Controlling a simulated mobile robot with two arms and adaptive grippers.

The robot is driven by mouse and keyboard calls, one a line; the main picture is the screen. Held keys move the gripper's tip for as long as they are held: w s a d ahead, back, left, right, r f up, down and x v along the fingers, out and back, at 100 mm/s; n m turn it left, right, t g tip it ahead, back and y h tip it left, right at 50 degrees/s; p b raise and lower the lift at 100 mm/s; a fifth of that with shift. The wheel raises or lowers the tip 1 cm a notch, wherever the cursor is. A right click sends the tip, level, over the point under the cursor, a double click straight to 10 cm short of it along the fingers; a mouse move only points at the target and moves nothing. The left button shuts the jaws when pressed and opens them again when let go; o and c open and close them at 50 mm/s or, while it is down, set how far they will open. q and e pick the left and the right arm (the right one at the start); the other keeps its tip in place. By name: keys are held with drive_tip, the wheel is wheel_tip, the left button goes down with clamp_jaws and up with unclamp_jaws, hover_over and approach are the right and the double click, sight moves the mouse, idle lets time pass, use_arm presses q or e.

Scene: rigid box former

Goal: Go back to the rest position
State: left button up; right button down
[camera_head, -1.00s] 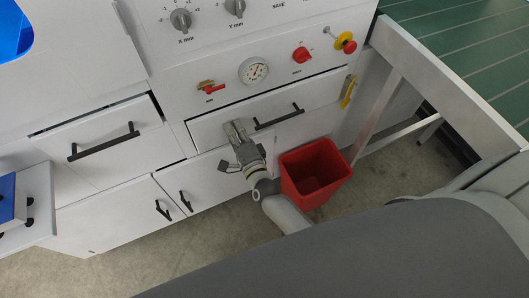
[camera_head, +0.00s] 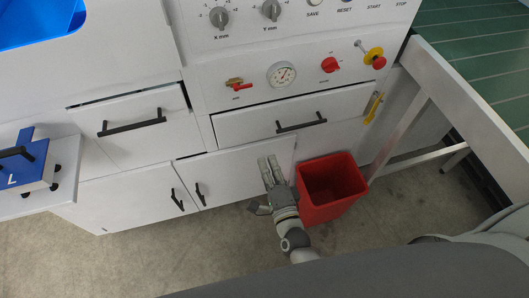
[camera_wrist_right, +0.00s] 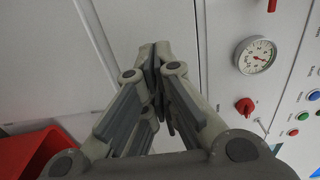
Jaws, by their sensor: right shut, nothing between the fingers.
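My right gripper (camera_head: 270,168) is in the middle of the head view, in front of the white lower cabinet doors and just left of the red bin. It points up in the picture, away from my body. In the right wrist view its fingers (camera_wrist_right: 156,50) meet at the tips with nothing between them. My left gripper is not in view.
The red bin (camera_head: 330,190) stands on the floor right of my right gripper. Behind are a drawer with a black handle (camera_head: 301,122), a pressure gauge (camera_head: 282,75) and a red emergency button (camera_head: 379,62).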

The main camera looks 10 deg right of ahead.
drive_tip(key=s+d+f+n+g+y+p, duration=0.1)
drive_tip(key=s+f+n+g, duration=0.45)
drive_tip(key=f, duration=0.65)
drive_tip(key=s+d+f+n+g+y+p, duration=0.1)
drive_tip(key=s+f+n+g+p, duration=0.15)
drive_tip(key=s+f+n, duration=0.75)
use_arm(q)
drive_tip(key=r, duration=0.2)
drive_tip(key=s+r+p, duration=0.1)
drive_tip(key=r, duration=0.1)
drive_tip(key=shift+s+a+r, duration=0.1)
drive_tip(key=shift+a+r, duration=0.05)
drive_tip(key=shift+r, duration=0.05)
use_arm(e)
drive_tip(key=s+d+f+n+g+h, duration=0.1)
drive_tip(key=s+d+f+g, duration=0.2)
drive_tip(key=s, duration=0.4)
drive_tip(key=s+d+f+n+g, duration=0.2)
drive_tip(key=s+d+f+g, duration=0.1)
drive_tip(key=s+f, duration=0.3)
drive_tip(key=s+d+f+n+g+h, duration=0.1)
drive_tip(key=s+d+f+g, duration=0.2)
drive_tip(key=s, duration=0.6)
wheel_tip(320, 180, down, 2)
drive_tip(key=shift+d+f+n+h, duration=0.15)
drive_tip(key=shift+d+n+h, duration=0.2)
drive_tip(key=shift+d, duration=0.15)
